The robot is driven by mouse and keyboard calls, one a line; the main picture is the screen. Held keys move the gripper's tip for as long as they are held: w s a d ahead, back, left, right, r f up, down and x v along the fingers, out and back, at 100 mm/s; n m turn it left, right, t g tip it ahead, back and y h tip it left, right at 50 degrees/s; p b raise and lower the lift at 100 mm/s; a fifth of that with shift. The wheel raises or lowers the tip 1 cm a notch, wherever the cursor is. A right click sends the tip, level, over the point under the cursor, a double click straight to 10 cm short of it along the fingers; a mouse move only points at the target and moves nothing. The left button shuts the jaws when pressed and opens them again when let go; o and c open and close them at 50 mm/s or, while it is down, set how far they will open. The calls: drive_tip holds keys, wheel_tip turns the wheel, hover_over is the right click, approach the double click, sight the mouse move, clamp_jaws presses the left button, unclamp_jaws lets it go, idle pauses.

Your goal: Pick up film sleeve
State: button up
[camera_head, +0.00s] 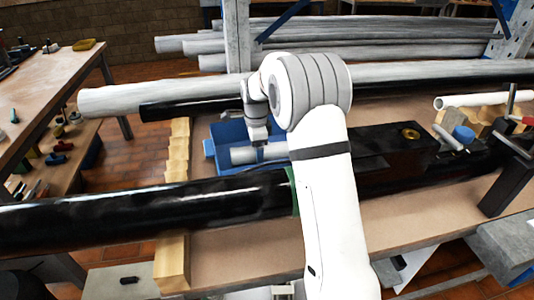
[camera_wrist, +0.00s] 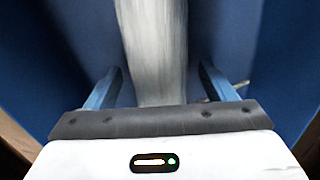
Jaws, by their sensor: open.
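The film sleeve appears to be the whitish-grey cylinder (camera_head: 242,156) in the blue bin (camera_head: 208,147) in the head view. It also shows in the wrist view as a pale tube (camera_wrist: 155,45) running away from me, with the blue bin wall (camera_wrist: 60,45) around it. My gripper (camera_head: 259,155) is over the bin at the tube in the head view. In the wrist view my gripper (camera_wrist: 160,82) is open, with one blue finger on each side of the tube and gaps between. The tube's right part is partly hidden by my arm in the head view.
A long black pipe (camera_head: 130,213) crosses in front of the bin. A pale pole (camera_head: 165,94) and a thinner black tube (camera_head: 190,108) lie behind it. A black clamp block (camera_head: 405,150) stands at the right. Wooden blocks (camera_head: 178,150) line the left.

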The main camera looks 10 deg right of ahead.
drive_tip(key=shift+f, duration=0.15)
drive_tip(key=c, duration=1.1)
drive_tip(key=shift+o, duration=0.2)
